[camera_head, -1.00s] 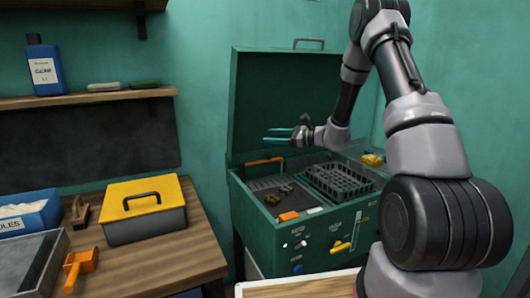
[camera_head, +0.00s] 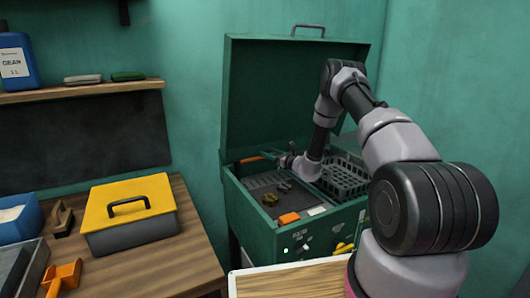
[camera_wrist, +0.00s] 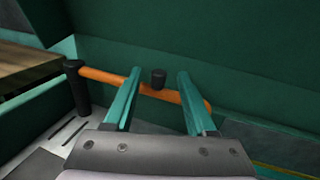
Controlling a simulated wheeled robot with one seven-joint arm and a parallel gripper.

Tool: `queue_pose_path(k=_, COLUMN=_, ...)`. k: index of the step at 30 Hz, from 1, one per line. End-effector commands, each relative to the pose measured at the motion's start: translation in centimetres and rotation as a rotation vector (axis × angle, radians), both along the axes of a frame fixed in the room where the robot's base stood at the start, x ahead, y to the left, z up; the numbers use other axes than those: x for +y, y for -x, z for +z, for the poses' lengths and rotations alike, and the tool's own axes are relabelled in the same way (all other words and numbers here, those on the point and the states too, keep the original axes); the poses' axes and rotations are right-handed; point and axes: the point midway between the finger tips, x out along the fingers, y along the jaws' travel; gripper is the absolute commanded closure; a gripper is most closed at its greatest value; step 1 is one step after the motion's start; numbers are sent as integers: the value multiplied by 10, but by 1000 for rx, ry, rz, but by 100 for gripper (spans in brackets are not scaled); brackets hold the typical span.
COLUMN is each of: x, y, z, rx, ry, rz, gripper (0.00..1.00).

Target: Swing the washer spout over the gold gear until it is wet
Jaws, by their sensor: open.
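The green parts washer (camera_head: 262,236) stands with its lid (camera_head: 285,95) up. Its orange spout (camera_head: 250,159) lies along the back left of the basin. In the wrist view the spout (camera_wrist: 110,77) runs from a black post (camera_wrist: 77,88) at left towards the right, with a black knob (camera_wrist: 158,79) on it. My gripper (camera_wrist: 159,75) is open, its teal fingers on either side of the knob; contact cannot be told. In the head view my gripper (camera_head: 272,157) is low at the basin's back. The gold gear (camera_head: 270,199) lies on the basin floor, away from the spout.
Grey gears (camera_head: 284,187) lie near the gold one. A dark basket (camera_head: 345,178) fills the basin's right. An orange block (camera_head: 289,218) sits on the front rim. A yellow-lidded toolbox (camera_head: 130,208) is on the bench at left. The raised lid stands close behind my gripper.

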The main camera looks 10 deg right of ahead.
Motion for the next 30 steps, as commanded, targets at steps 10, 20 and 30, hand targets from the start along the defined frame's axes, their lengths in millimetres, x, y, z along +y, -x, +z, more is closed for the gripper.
queue_pose_path(k=10, x=18, y=-26, z=0, rx=0, ry=0, rz=0, gripper=44)
queue_pose_path(k=20, x=18, y=-27, z=0, rx=1, ry=-1, rz=0, gripper=78)
queue_pose_path(k=30, x=18, y=-27, z=0, rx=1, ry=-1, rz=1, gripper=100)
